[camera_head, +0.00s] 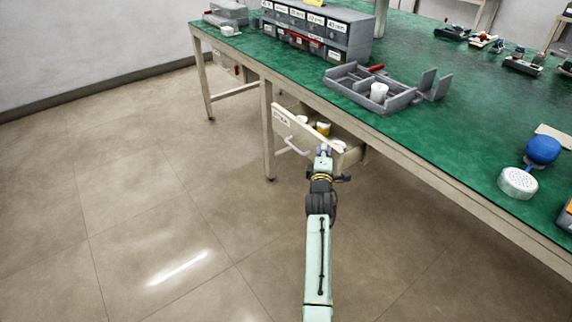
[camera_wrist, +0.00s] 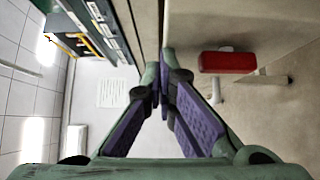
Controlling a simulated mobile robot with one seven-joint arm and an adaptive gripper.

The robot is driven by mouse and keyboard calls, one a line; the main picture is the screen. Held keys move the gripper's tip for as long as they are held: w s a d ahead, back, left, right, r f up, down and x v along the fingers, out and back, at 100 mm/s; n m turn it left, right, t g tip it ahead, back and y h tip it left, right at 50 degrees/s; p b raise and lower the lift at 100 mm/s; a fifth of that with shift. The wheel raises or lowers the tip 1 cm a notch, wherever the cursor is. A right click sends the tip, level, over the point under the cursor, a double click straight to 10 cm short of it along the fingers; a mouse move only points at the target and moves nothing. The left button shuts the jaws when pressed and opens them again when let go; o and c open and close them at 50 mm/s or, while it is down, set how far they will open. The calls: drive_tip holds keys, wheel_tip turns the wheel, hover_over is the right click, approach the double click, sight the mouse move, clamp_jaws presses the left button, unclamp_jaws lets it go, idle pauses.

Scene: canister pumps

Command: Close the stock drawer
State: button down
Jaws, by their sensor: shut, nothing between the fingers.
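The stock drawer (camera_head: 283,122) is pulled out from under the green-topped bench. Its pale front panel carries a label and a light bar handle (camera_head: 293,147). Inside it sit a yellow-orange item (camera_head: 323,128) and white items. My gripper (camera_head: 323,153) is at the right part of the drawer front in the head view, overlapping it; whether they touch is unclear. In the wrist view my gripper (camera_wrist: 163,80) is shut and empty, its fingertips close to the edge of a beige surface.
The green bench top (camera_head: 300,75) is above the drawer. It bears a labelled bin cabinet (camera_head: 318,30), a grey divided tray (camera_head: 365,92) and a blue ball-topped item (camera_head: 542,150). A bench leg (camera_head: 267,130) stands left of the drawer. The floor in front is clear.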

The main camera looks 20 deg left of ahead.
drive_tip(key=w+d+b, duration=0.1)
drive_tip(key=w+d, duration=0.4)
drive_tip(key=w, duration=0.1)
drive_tip(key=shift+w, duration=0.2)
